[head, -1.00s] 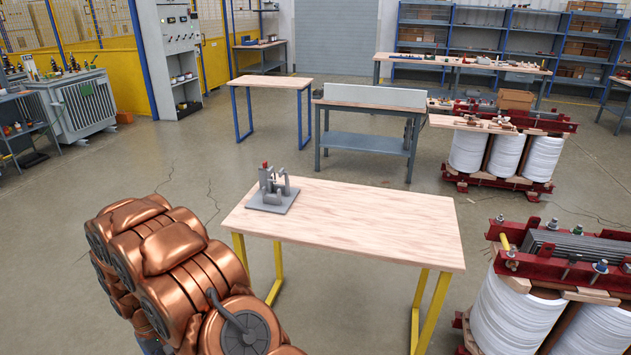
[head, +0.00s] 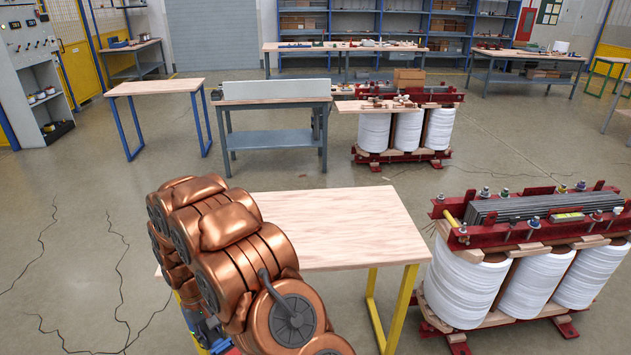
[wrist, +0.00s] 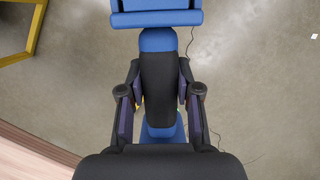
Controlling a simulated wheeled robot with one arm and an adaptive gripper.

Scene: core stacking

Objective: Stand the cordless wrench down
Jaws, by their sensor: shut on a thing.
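The cordless wrench (wrist: 160,75), blue with a black grip, shows in the wrist view. My gripper (wrist: 160,102) is shut on its black grip, one finger at each side. The tool is over the grey floor, beside a wooden tabletop edge (wrist: 28,158) at the lower left. In the head view my copper arm covers the gripper and most of what is below it. A bit of blue and red shows under the arm, too small to name surely. The near worktable (head: 340,225) has a light wooden top and yellow legs; its visible top is bare.
A transformer core with white coils (head: 465,285) stands close to the table's right. A blue-legged table (head: 155,87) and a grey bench (head: 275,140) stand behind. Open floor lies left of my arm, with thin dark lines across it.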

